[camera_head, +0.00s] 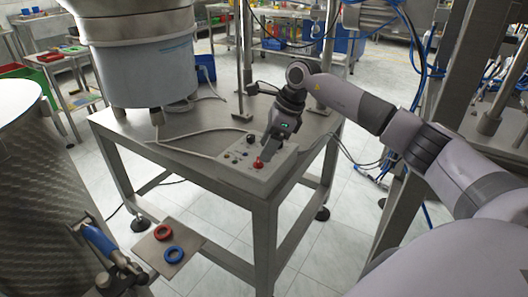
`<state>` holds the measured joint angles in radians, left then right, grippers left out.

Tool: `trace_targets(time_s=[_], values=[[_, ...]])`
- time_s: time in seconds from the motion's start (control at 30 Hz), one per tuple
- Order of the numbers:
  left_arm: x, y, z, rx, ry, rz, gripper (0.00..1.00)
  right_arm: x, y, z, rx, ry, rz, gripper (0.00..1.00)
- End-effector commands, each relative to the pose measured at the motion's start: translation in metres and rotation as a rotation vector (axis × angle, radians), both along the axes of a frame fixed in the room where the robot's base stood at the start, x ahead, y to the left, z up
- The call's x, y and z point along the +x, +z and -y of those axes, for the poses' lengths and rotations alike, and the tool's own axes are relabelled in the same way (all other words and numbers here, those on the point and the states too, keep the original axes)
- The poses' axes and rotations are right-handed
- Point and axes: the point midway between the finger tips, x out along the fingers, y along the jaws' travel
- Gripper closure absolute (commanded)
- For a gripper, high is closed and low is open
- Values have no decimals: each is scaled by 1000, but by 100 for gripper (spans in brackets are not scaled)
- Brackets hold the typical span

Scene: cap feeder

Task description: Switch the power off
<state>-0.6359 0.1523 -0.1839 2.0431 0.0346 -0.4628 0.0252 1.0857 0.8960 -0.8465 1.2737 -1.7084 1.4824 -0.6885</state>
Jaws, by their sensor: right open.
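A light grey control box (238,175) lies on the front right corner of the metal table. It has a red control (258,164), a black knob (250,139) and small dark controls on its top. Which control is the power switch, and its position, I cannot tell. My right gripper (267,156) points down over the box, with its fingertips close to the red control; whether they touch it I cannot tell. The gripper is open, and its fingers hide part of the box top.
A large bowl feeder (147,70) stands on the metal table (185,150), and a cable runs from it to the box. A small plate (153,247) at the lower left bears a red ring (162,231) and a blue ring (174,254). A metal drum (45,195) stands at left.

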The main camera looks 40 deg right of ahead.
Motion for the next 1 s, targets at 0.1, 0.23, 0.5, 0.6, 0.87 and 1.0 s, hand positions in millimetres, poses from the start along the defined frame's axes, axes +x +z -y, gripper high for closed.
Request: trace_targets(time_s=[0.1, 0.23, 0.5, 0.6, 0.87, 1.0], values=[[0, 1, -1, 3, -2, 2, 43, -4, 20, 7, -2, -1, 2, 43], [0, 1, -1, 4, -2, 3, 43, -8, 33, 11, 0, 1, 2, 43], [0, 1, -1, 4, -2, 2, 43, -9, 38, 13, 0, 1, 0, 43], [0, 1, -1, 4, -2, 2, 43, -9, 38, 13, 0, 1, 0, 43], [0, 1, -1, 1, 0, 1, 43, -9, 37, 12, 1, 1, 0, 43], [0, 5, 0, -1, 3, 1, 43, -9, 29, -12, 69, 17, 0, 43]])
